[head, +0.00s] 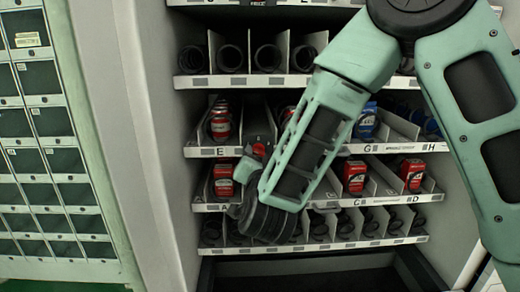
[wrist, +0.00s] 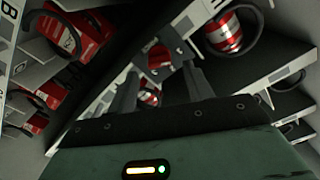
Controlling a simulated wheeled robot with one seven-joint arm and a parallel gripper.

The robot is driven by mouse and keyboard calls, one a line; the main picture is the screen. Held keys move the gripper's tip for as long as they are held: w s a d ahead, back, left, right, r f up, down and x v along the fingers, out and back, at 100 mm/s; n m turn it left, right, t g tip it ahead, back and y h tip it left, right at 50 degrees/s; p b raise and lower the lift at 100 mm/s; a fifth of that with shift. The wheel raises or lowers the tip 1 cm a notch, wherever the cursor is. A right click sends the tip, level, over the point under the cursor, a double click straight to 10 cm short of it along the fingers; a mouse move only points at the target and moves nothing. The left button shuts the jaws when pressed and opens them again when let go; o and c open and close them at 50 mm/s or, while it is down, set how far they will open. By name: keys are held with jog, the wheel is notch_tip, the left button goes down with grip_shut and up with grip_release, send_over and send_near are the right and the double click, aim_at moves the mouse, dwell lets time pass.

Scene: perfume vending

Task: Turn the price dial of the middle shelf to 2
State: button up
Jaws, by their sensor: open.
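The vending machine's middle shelf (head: 220,152) carries letter labels such as E, G and H on its front strip. Red cans (head: 220,124) and a blue item (head: 366,122) stand on it. My gripper (head: 250,168) is at the shelf fronts, between the E shelf and the one below, largely hidden by my wrist. In the wrist view my gripper (wrist: 160,68) has its fingers apart, with a small red-and-white part behind the gap. I see nothing held.
The lower shelf (head: 395,200) holds red boxes (head: 354,175) behind labels C and D. The top shelf (head: 245,80) shows empty black coils. A cabinet of small compartments (head: 45,130) stands further left.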

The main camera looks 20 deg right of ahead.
aim_at(259, 152)
jog(key=shift+x, duration=1.15)
jog(key=c, duration=1)
